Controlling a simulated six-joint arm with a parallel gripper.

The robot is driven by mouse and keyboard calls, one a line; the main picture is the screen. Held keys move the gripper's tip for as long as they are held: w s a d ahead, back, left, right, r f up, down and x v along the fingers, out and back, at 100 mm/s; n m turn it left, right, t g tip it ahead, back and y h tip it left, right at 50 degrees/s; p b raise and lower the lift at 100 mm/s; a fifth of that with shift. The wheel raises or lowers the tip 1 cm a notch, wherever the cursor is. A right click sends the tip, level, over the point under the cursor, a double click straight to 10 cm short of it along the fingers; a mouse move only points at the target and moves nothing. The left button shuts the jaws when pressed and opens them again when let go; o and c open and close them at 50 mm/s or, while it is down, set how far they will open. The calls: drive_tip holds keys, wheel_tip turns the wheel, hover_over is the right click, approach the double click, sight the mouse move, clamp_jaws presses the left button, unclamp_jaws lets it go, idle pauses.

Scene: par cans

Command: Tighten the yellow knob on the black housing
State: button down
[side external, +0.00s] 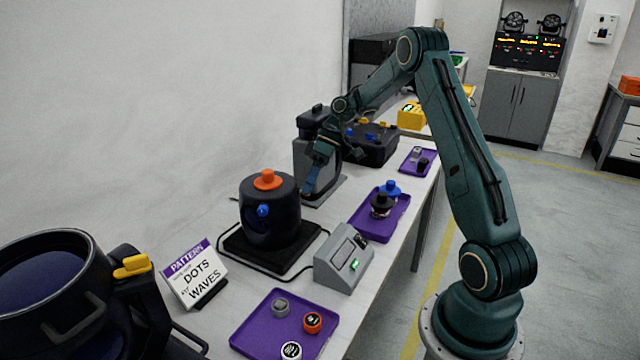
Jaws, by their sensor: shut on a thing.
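My gripper (311,188) points down just right of the black can with an orange knob (267,180), in front of a grey unit with a black top (318,150). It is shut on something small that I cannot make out. A yellow knob (132,265) sits on the black housing (140,300) at the front left, far from my gripper. A black case (372,148) behind the gripper also carries small yellow and blue knobs. I cannot tell from this view which black housing the task means.
The black can stands on a dark base, cabled to a grey meter box (343,258). A sign (194,275) stands at the left. A wall runs behind.

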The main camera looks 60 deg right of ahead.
drive_tip(key=shift+w+d+f+m+g+y, duration=0.1)
drive_tip(key=shift+m+g+y, duration=0.05)
drive_tip(key=shift+y, duration=0.25)
drive_tip(key=shift+d+f+m+g+y, duration=0.1)
drive_tip(key=shift+m+g+y, duration=0.05)
drive_tip(key=shift+y, duration=0.25)
drive_tip(key=shift+r+y, duration=0.1)
drive_tip(key=shift+y, duration=0.4)
drive_tip(key=c, duration=1.3)
unclamp_jaws()
drive_tip(key=shift+o, duration=0.2)
drive_tip(key=shift+a+r+h, duration=0.15)
drive_tip(key=shift+a+h, duration=0.1)
drive_tip(key=shift+h, duration=1.05)
